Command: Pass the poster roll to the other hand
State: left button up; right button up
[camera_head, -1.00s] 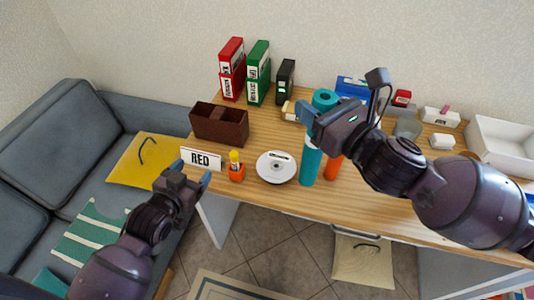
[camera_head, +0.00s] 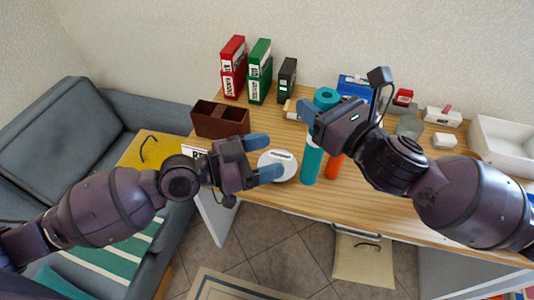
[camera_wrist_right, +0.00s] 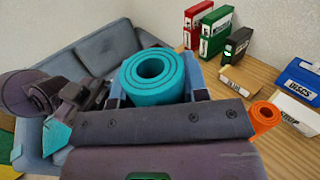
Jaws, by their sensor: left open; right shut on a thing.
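The teal poster roll (camera_head: 312,166) stands upright above the desk's front part in the head view, with a white band partway up. Its open top end shows in the right wrist view (camera_wrist_right: 156,88). My right gripper (camera_head: 314,110) is shut around its upper part, and one finger is partly hidden. My left gripper (camera_head: 264,158) is open and empty, just left of the roll, with its fingers pointing toward it and a gap between. In the right wrist view my left gripper (camera_wrist_right: 68,115) shows at the left, apart from the roll.
A white disc (camera_head: 284,167) lies on the desk (camera_head: 270,115) under my left gripper. An orange roll (camera_head: 334,165) stands right of the teal roll. A brown box (camera_head: 220,122) and red (camera_head: 233,70) and green (camera_head: 259,73) binders stand behind. A sofa (camera_head: 60,130) is at left.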

pick_arm(q)
jog(key=shift+s+d+r+h, duration=0.3)
jog(key=shift+d+r, duration=0.05)
jog(key=shift+r, duration=0.05)
jog(key=x, duration=1.1)
jog(key=shift+d, duration=0.35)
jog(key=shift+w, duration=0.1)
jog(key=c, duration=1)
pick_arm(e)
jog(key=o, duration=1.2)
jog(key=shift+s, duration=0.1)
